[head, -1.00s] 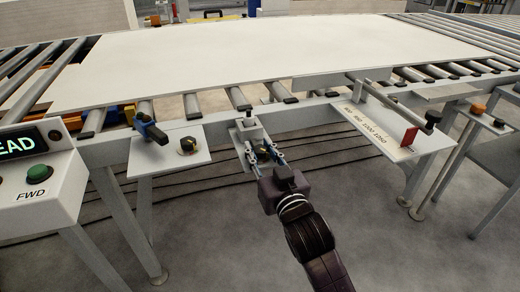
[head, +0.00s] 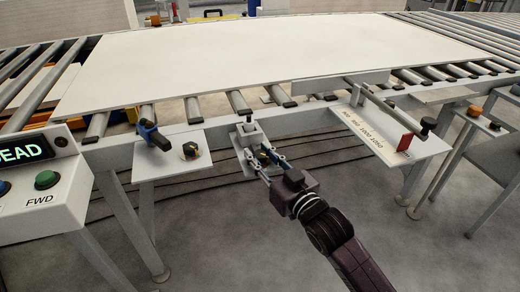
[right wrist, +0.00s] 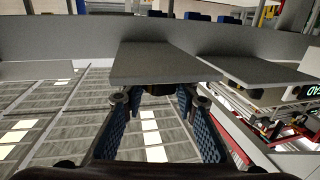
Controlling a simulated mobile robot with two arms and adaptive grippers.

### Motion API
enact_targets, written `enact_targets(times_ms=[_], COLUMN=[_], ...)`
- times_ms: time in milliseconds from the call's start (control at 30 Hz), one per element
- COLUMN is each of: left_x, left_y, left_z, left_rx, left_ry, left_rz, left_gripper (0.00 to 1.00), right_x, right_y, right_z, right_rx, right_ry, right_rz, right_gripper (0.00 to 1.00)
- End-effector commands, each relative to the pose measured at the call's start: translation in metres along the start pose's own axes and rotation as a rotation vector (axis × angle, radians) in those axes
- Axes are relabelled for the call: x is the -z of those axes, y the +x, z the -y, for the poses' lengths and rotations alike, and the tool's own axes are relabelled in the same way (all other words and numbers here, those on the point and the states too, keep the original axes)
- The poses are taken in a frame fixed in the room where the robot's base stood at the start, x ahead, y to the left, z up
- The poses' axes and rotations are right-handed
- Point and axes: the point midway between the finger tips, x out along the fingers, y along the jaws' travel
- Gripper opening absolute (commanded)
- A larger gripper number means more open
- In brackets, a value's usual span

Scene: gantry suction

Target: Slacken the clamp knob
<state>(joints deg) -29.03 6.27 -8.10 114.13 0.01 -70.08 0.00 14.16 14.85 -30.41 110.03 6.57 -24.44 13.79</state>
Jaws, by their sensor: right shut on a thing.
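The clamp knob (head: 263,158) is small and dark, with a yellowish mark. It sits by a small grey plate at the table's front edge, just in front of a pale clamp block (head: 248,133). My right gripper (head: 261,160) reaches it from the front right, with its blue fingers on either side and shut on it. In the right wrist view, the dark knob (right wrist: 160,89) shows partly, between the fingertips (right wrist: 160,100) and against a grey plate (right wrist: 165,63). My left gripper is not in view.
A large white board (head: 260,55) lies on the rollers. A scale plate (head: 385,130) with a red pointer (head: 405,142) is to the right. Floor in front is open.

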Motion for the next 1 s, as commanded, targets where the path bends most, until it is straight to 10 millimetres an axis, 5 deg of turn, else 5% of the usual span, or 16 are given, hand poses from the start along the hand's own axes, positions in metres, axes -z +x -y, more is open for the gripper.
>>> enact_targets(times_ms=[400, 1000], left_x=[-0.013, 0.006], left_y=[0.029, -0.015], left_z=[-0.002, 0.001], left_rx=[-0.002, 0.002], left_ry=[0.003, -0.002], left_rz=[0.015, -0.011], left_gripper=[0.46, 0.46], right_x=[0.001, 0.001], right_y=[0.000, 0.001], right_z=[-0.003, -0.003], right_rx=[0.183, 0.390], right_ry=[-0.008, -0.007], right_rz=[0.000, -0.002], right_gripper=[0.03, 0.03])
